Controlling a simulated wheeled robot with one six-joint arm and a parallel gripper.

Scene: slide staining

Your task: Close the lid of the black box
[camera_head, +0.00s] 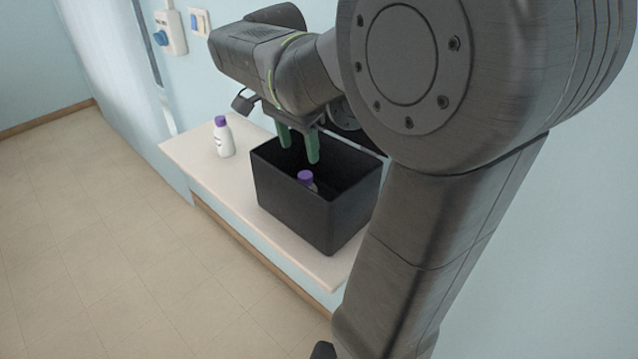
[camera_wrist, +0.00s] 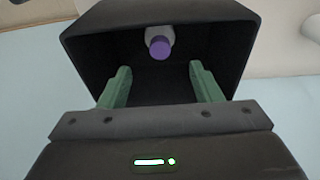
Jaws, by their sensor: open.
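The black box (camera_head: 290,211) stands on the pale shelf with its top open. Its lid cannot be made out in either view. A white bottle with a purple cap (camera_head: 306,179) is inside the box; it also shows in the wrist view (camera_wrist: 159,46). My gripper (camera_head: 299,155) is open, its two green fingers pointing down at the box's opening near the back. In the wrist view my gripper (camera_wrist: 160,78) has its fingers apart in front of the black box (camera_wrist: 85,45), with nothing between them. The bottle lies beyond the fingertips.
A second white bottle with a purple cap (camera_head: 223,138) stands on the shelf (camera_head: 185,148) to the left of the box. Wall fittings (camera_head: 170,32) are on the blue wall behind. The shelf's left end is otherwise clear.

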